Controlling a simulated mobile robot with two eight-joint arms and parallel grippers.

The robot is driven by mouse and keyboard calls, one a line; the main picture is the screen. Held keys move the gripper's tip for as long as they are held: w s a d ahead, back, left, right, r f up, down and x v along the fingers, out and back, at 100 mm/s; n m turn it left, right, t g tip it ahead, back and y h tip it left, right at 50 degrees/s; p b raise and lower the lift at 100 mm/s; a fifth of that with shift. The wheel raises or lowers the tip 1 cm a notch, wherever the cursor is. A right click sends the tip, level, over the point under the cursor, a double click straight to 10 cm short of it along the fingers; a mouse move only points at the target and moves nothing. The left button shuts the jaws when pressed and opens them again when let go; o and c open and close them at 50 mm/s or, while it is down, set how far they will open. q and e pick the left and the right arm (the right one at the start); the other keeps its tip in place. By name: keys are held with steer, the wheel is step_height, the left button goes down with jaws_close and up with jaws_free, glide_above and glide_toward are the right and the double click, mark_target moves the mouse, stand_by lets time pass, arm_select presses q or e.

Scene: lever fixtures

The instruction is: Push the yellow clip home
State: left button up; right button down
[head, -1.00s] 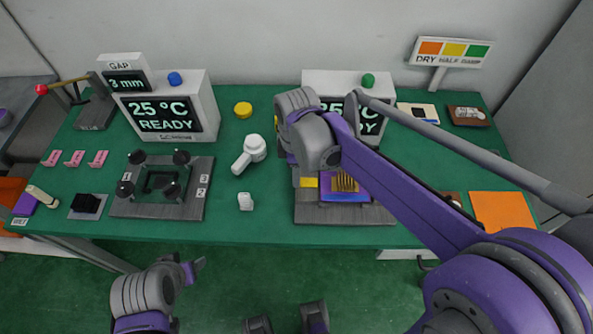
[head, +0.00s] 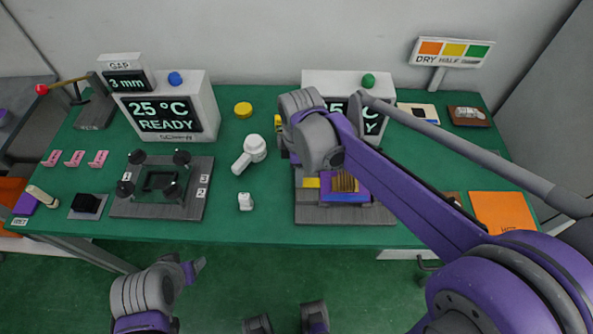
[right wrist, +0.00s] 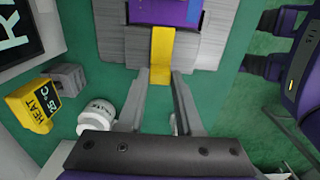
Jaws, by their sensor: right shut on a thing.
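The yellow clip (head: 312,183) lies at the left side of a purple block (head: 362,197) with gold fins, on the right grey fixture (head: 345,214). In the right wrist view the yellow clip (right wrist: 161,48) is a flat strip running from the grey fixture to between my fingers. My right gripper (right wrist: 160,77) is shut on the clip's near end. In the head view my right wrist hides those fingertips. Whether the clip is fully seated cannot be told. My left gripper (head: 198,266) hangs in front of the table; its jaw opening is unclear.
The left fixture (head: 160,204) has several dark knobs. A white handled tool (head: 250,153) and a small white piece (head: 245,201) lie between the fixtures. A yellow HEAT box (right wrist: 32,107) is left of my right gripper. My right arm covers much of the table's right side.

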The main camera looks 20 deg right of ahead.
mark_target(316, 182)
steer(key=d, duration=0.2)
steer(key=s+d, duration=0.1)
steer(key=d, duration=0.1)
steer(key=shift+s+d, duration=0.1)
steer(key=shift+d, duration=0.05)
steer(key=c, duration=1)
jaws_free()
steer(key=o, duration=0.4)
steer(key=shift+d, duration=0.1)
steer(key=shift+o, duration=0.2)
steer(key=shift+r, duration=0.15)
step_height(316, 182, up, 11)
steer(key=p, duration=0.1)
steer(key=shift+f, duration=0.2)
